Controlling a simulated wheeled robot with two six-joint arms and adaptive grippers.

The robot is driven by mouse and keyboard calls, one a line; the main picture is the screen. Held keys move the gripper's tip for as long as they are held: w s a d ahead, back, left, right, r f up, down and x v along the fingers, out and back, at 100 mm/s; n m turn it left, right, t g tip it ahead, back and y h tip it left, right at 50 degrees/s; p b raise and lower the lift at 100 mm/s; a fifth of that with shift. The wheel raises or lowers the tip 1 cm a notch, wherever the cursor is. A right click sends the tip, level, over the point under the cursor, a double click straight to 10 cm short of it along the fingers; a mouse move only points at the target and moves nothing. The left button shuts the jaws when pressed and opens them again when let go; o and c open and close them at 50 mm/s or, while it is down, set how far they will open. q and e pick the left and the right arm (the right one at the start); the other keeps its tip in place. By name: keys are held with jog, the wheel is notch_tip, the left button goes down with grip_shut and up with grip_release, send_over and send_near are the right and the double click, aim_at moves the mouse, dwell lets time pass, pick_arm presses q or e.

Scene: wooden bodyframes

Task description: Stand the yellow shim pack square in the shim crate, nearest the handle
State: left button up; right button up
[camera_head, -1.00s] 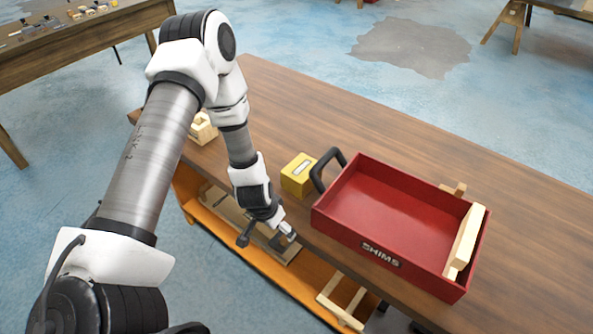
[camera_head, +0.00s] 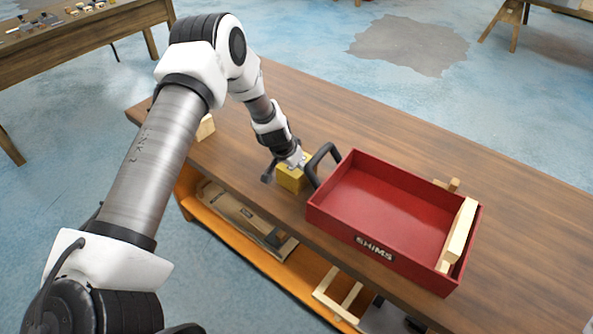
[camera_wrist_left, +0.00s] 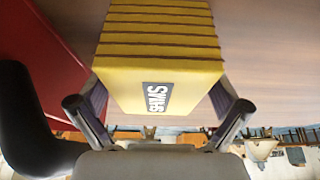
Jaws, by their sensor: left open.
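The yellow shim pack (camera_head: 291,179) stands on the workbench, just left of the crate's handle. It fills the middle of the left wrist view (camera_wrist_left: 160,70), its ridged side and labelled face showing. My left gripper (camera_head: 299,162) is over the pack. Its open fingers (camera_wrist_left: 160,112) lie on either side of the pack; whether they touch it I cannot tell. The red shim crate (camera_head: 338,217) is to the right, marked SHIMS, with a black handle (camera_head: 318,160) on its left end. Its floor is bare near the handle. My right gripper is not in view.
A pale wooden piece (camera_head: 459,232) leans inside the crate's right end. Another wooden block (camera_head: 205,127) sits on the bench at left, behind my arm. An orange shelf (camera_head: 262,258) below holds wooden parts. The bench behind the crate is mostly clear.

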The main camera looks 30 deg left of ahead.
pick_arm(q)
jog(key=shift+w+d+f, duration=0.1)
jog(key=shift+d+f, duration=0.1)
jog(key=shift+f, duration=0.25)
jog(key=shift+a, duration=0.1)
jog(key=c, duration=1.2)
jog(key=shift+c, duration=0.9)
jog(key=shift+r, duration=0.15)
